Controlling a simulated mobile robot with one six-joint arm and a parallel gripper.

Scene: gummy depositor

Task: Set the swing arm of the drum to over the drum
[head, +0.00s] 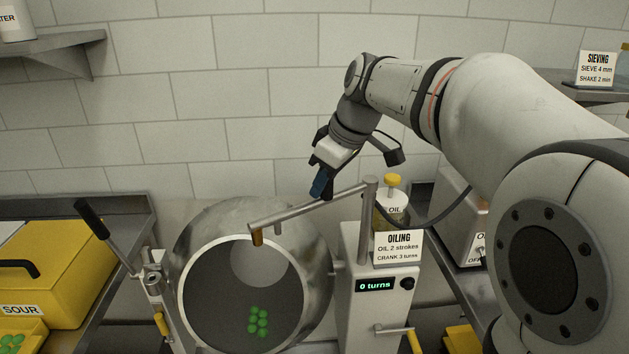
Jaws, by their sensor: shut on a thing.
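The drum (318,268) is a round steel bowl with its open mouth facing me. Several green gummies (258,320) lie inside it. The swing arm (300,208) is a grey bar on an upright post at the drum's right. It reaches left across the drum's upper part, and its brass nozzle (257,238) hangs in front of the upper mouth. My gripper (320,190) has blue fingers pointing down at the middle of the bar. It is shut on the swing arm; the exact contact is small and partly hidden.
An oil bottle (392,212) with a yellow cap stands behind the post, above an OILING sign (398,248). The display (375,285) reads 0 turns. A crank (412,338) sticks out below. A black-handled lever (92,215) and a yellow SOUR bin (75,265) are at left.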

